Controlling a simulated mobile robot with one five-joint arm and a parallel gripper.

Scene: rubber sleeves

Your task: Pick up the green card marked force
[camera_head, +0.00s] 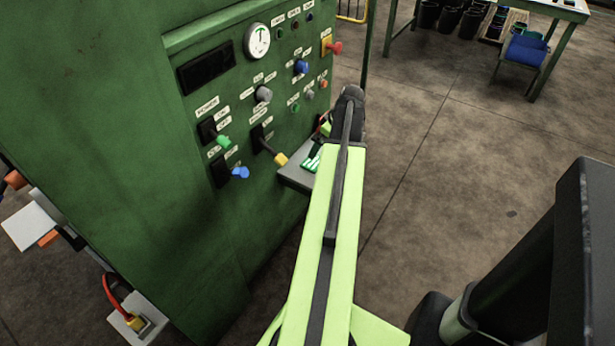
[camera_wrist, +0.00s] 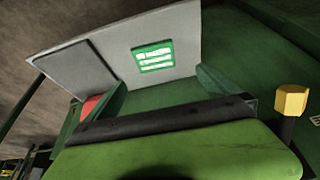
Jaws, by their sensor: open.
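A green card (camera_wrist: 153,57) with white markings lies flat on a grey shelf (camera_wrist: 186,29) that juts from the green machine. Its lettering is too small to read for certain. In the head view the card (camera_head: 313,158) shows just left of my arm, partly hidden by it. My gripper (camera_wrist: 160,90) is open and empty. Its two green fingers show in the wrist view, spread left and right just short of the card and apart from it. In the head view my arm hides most of the gripper.
The machine panel (camera_head: 165,130) carries several knobs and levers. A yellow-tipped lever (camera_head: 280,158) stands close to the shelf; its yellow knob (camera_wrist: 291,100) shows right of my gripper. A darker grey raised plate (camera_wrist: 75,67) lies on the shelf's left. Open floor (camera_head: 450,150) lies right of the arm.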

